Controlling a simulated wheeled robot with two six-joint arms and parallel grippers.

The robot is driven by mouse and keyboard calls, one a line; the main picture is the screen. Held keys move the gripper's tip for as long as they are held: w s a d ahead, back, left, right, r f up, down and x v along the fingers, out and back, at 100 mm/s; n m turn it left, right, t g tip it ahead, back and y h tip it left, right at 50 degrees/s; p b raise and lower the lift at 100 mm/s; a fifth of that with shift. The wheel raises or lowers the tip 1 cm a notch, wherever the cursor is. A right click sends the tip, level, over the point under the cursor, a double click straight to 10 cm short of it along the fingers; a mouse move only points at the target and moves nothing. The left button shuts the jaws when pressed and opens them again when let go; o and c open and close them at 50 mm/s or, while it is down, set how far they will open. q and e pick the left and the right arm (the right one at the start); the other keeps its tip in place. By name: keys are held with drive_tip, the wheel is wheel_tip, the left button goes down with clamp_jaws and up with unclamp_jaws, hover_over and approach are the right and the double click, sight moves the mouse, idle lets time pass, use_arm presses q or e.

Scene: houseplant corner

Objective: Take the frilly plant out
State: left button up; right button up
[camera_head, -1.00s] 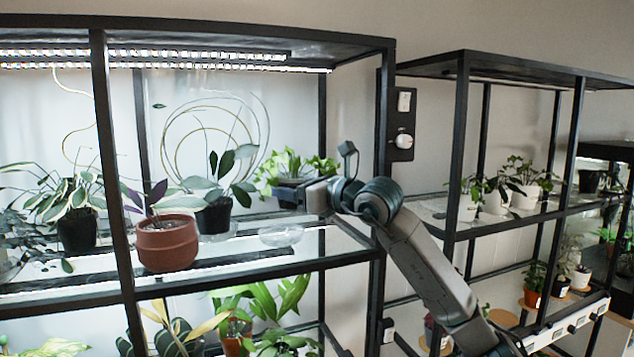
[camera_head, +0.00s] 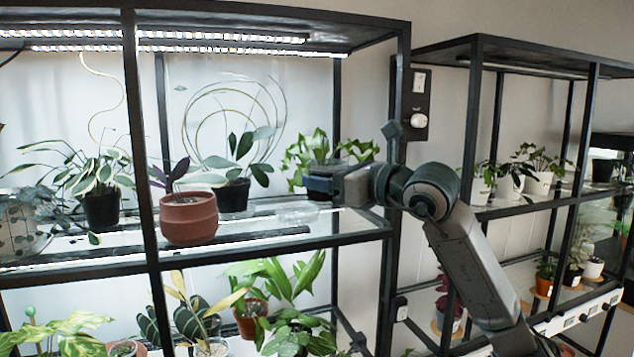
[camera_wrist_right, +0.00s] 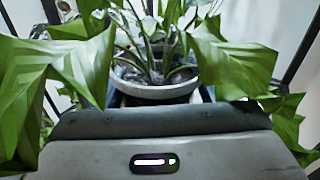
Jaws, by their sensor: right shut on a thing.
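The frilly plant (camera_head: 318,150) has bright green wavy leaves and sits at the right end of the upper shelf bay. My right gripper (camera_head: 322,186) comes in from the right and is shut on its pot. In the head view the gripper hides most of the pot. In the right wrist view the frilly plant's grey pot rim (camera_wrist_right: 155,92) is just beyond the gripper, with stems upright and broad leaves on both sides. The fingertips are hidden there. A clear saucer (camera_head: 298,214) lies empty on the glass shelf, left of and below the gripper. My left gripper is not in view.
A black shelf post (camera_head: 399,120) stands just right of the plant, close to my right arm. A terracotta pot (camera_head: 188,218) and a black pot (camera_head: 233,196) stand to the left. Lower-shelf leaves (camera_head: 275,275) rise below. A second rack (camera_head: 475,120) stands at right.

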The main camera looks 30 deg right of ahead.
drive_tip(key=s+a+b, duration=0.3)
drive_tip(key=s+b, duration=0.2)
drive_tip(key=s, duration=0.7)
drive_tip(key=shift+b, duration=0.35)
